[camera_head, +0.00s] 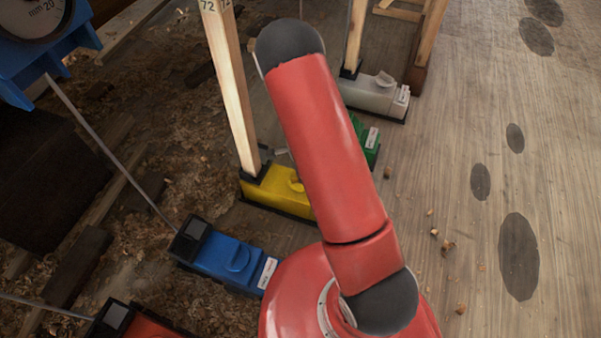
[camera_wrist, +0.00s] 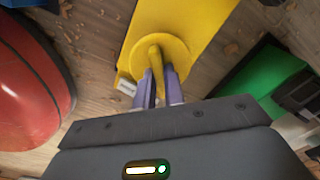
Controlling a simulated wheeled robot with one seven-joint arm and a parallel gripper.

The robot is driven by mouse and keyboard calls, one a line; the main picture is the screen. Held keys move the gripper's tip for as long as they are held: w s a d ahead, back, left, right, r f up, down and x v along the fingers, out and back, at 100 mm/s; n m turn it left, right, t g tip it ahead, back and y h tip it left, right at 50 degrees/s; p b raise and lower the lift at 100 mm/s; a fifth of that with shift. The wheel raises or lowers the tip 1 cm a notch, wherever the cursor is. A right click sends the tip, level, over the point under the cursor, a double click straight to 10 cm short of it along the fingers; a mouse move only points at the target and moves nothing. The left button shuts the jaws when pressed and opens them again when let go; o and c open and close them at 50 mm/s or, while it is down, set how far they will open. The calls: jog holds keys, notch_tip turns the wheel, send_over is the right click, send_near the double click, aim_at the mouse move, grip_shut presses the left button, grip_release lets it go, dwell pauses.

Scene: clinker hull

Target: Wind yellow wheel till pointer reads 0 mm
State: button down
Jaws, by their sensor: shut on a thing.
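The yellow wheel (camera_wrist: 176,58) sits on the yellow box (camera_wrist: 205,15) in the wrist view, with a bent yellow handle (camera_wrist: 154,56) standing up from it. My gripper (camera_wrist: 160,84) has its two purple fingers on either side of this handle and is shut on it. In the head view the yellow box (camera_head: 262,189) stands at the foot of a pale wooden post, and my red arm covers its right end. My gripper is hidden there behind the arm. The yellow box's pointer and scale are not in view.
A blue box (camera_head: 225,254) lies front left of the yellow one, a green box (camera_head: 371,142) and a grey box (camera_head: 372,96) behind it. A blue-framed mm dial (camera_head: 35,15) is cut off at top left. The plank floor (camera_head: 450,140) at right is mostly clear.

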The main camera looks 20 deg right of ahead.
jog(key=c, duration=1.5)
grip_release()
notch_tip(320, 180, up, 8)
jog(key=shift+f+p, duration=0.1)
jog(key=shift+p, duration=0.75)
jog(key=s+a+r+n+t+y+p, duration=0.1)
jog(key=s+r+n, duration=0.25)
jog(key=r, duration=0.85)
jog(key=s+a+r+n+t+y+p, duration=0.15)
jog(key=r+n, duration=0.25)
jog(key=r, duration=0.9)
jog(key=s+r+n+t+p, duration=0.1)
jog(key=s+r+n, duration=0.2)
jog(key=s+r, duration=0.2)
jog(key=s+d+r+n+t+h, duration=0.1)
jog(key=s+r+n, duration=0.2)
jog(key=s+r, duration=0.2)
jog(key=s+d+r+n+t+h+p, duration=0.1)
jog(key=s+r+n, duration=0.2)
jog(key=s+r, duration=0.2)
jog(key=shift+s+d+n+h+p, duration=0.15)
jog(key=shift+s+n+p, duration=0.05)
jog(key=shift+s, duration=0.4)
jog(key=shift+s+d+n+h+p, duration=0.1)
jog(key=shift+s+n+p, duration=0.05)
jog(key=shift+s, duration=0.4)
